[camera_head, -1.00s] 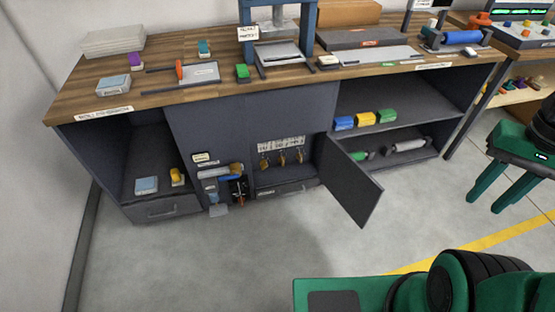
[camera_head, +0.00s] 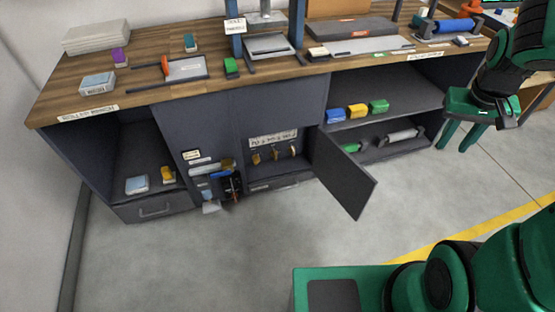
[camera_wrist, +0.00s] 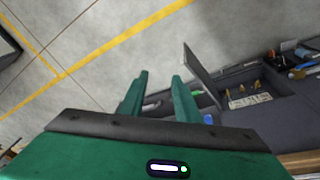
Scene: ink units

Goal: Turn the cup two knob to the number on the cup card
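Three small brass-coloured knobs or cups sit in a row inside an open cabinet bay: left (camera_head: 256,158), middle (camera_head: 274,153) and right (camera_head: 292,150). They also show in the wrist view, the middle one (camera_wrist: 241,88) among them. A pale label strip (camera_head: 273,139) is above them, its writing too small to read. A small card (camera_head: 191,154) is on the cabinet front to their left, also unreadable. I cannot tell which is the cup card. My gripper (camera_head: 462,138) is open and empty, well right of the knobs; its two green fingers (camera_wrist: 158,88) stand apart in the wrist view.
The grey cabinet door (camera_head: 343,172) stands swung out right of the knobs, between them and my gripper. Tools (camera_head: 228,185) hang on the front to their left. The wooden worktop (camera_head: 140,83) above is cluttered. The grey floor (camera_head: 250,250) in front is clear.

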